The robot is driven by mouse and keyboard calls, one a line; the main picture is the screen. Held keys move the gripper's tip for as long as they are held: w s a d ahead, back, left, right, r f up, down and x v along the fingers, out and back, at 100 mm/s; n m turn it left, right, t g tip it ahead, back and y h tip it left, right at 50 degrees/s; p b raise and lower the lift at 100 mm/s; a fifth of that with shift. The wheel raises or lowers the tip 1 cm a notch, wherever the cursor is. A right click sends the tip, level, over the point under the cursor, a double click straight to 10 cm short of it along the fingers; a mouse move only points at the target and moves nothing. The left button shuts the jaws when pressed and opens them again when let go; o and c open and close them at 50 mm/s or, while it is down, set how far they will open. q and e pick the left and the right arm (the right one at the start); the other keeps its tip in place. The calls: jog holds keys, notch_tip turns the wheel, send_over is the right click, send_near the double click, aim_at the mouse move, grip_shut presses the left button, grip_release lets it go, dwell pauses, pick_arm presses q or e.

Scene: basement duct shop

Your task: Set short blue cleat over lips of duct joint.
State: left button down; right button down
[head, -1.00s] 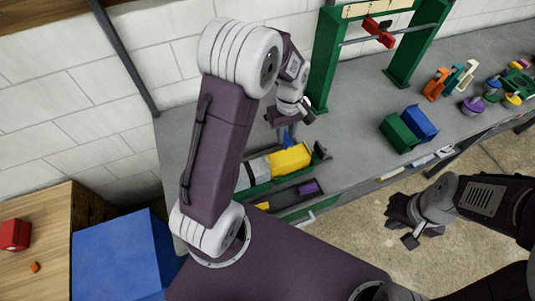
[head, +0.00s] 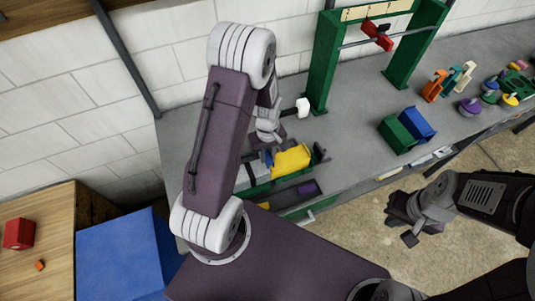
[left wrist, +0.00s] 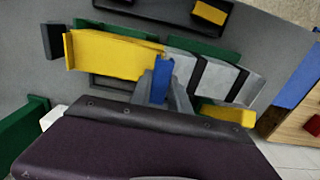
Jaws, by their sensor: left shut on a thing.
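My left gripper (head: 268,150) is shut on the short blue cleat (left wrist: 161,80). The cleat points down at the joint between the yellow duct piece (left wrist: 105,53) and the grey duct piece (left wrist: 217,82). In the head view the cleat (head: 268,158) shows as a small blue bit beside the left end of the yellow duct (head: 292,160). I cannot tell whether it touches the lips, which are mostly hidden by cleat and fingers. The grey duct (head: 253,173) is partly behind my left arm. My right gripper (head: 405,225) is off the bench's front edge; its jaw opening is unclear.
The ducts lie in a green holder (head: 262,189) on the grey bench (head: 350,105). A tray with a purple piece (head: 307,188) is in front. Bench behind the ducts is partly clear.

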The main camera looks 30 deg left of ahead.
pick_arm(q)
jog(key=shift+f, duration=0.35)
jog(key=shift+f+b, duration=0.25)
jog(key=shift+b, duration=0.15)
jog(key=c, duration=1.2)
grip_release()
jog(key=shift+c, duration=0.2)
jog(key=shift+r, duration=0.15)
